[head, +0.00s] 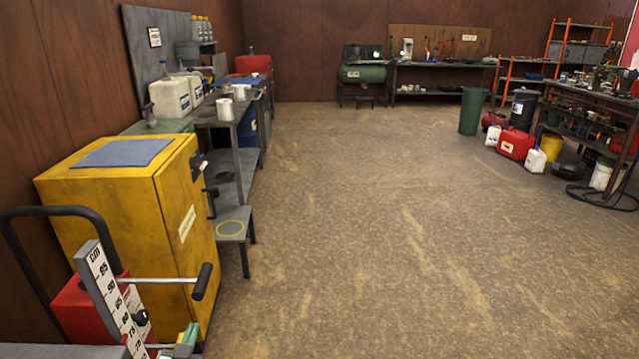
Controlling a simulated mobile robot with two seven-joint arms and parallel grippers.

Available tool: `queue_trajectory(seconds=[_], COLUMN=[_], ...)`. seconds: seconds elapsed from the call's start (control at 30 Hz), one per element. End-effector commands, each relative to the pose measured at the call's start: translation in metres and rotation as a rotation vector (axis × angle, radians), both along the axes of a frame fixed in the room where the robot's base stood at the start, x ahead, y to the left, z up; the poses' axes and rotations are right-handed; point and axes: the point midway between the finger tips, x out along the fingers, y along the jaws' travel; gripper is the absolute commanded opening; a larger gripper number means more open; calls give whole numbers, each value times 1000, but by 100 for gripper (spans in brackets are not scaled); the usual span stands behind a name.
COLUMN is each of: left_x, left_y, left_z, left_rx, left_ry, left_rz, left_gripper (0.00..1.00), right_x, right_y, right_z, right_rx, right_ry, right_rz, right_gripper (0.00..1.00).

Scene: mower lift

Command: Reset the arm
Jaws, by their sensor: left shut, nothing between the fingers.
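My left gripper (186,341) shows at the bottom edge, left of centre, as green-tipped fingers. It is shut and empty, and most of it is cut off by the frame. It is just below a grey bar with a black grip (202,282), apparently not holding it. The bar runs beside an upright post with a white centimetre scale (108,290). My right gripper is not in view.
A yellow cabinet (110,210) with a blue mat stands close behind the post. A black tubular handle (30,211) and a red body (80,308) are at the left. A small grey step (232,222) stands right of the cabinet. The brown floor (380,240) is open.

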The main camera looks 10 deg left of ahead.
Motion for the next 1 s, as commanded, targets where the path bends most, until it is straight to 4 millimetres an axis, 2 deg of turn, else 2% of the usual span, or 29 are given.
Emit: queue_trajectory(seconds=[0.07, 0.17, 0.33, 0.4, 0.5, 0.6, 0.7, 0.9, 1.0], left_x=[-17, -53, -138, -174, -215, -242, -254, -256, -255], left_y=[-12, -42, -112, -139, -170, -189, -199, -200, -200], left_z=[-5, -17, -36, -39, -40, -39, -39, -40, -40], left_rx=[-10, -46, -160, -213, -282, -327, -352, -355, -355], left_ry=[38, 115, 286, 353, 430, 480, 502, 506, 505], left_rz=[-26, -83, -204, -248, -293, -319, -331, -333, -334], left_gripper=[0, 0, 0, 0, 0, 0, 0, 0, 0], right_x=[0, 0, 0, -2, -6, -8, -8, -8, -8], right_y=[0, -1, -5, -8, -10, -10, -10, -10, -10], right_z=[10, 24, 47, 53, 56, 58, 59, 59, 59], right_rx=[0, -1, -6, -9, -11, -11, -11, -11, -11], right_ry=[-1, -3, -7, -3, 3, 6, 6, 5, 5], right_rz=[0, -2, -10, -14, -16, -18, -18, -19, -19], right_gripper=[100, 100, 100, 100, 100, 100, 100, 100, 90])
